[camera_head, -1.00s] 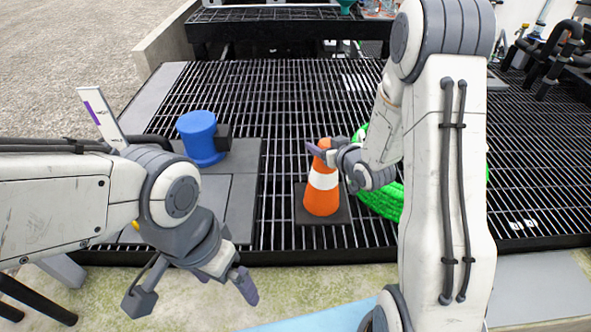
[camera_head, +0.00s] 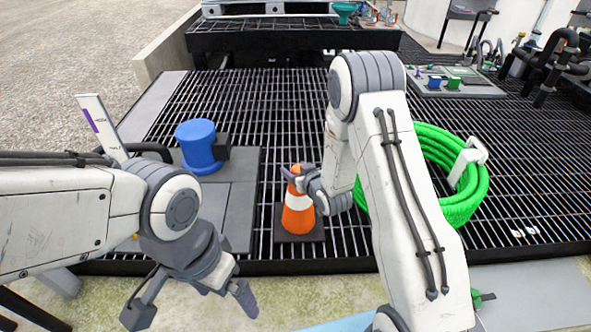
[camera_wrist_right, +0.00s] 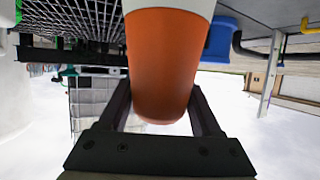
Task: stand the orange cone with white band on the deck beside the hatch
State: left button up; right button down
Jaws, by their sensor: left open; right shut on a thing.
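The orange cone with a white band (camera_head: 298,219) stands upright on its dark square base on the grated deck (camera_head: 300,110). My right gripper (camera_head: 298,175) is shut on the cone's top. In the right wrist view the cone's orange tip (camera_wrist_right: 163,65) sits between the two fingers. The grey hatch (camera_head: 232,195) lies just left of the cone, with a narrow strip of grating between them. My left gripper (camera_head: 195,300) is open and empty, low at the front left, in front of the hatch.
A blue cylinder (camera_head: 199,148) stands on the hatch's far part. A coiled green hose (camera_head: 470,195) lies right of the cone, partly behind my right arm. A panel with blue and green blocks (camera_head: 455,88) is at the back right. Grating behind the cone is clear.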

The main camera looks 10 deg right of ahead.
jog(key=shift+f, duration=0.15)
jog(key=shift+c, duration=0.4)
grip_release()
jog(key=shift+r, duration=0.25)
jog(key=p+v, duration=0.7)
jog(key=v, duration=0.5)
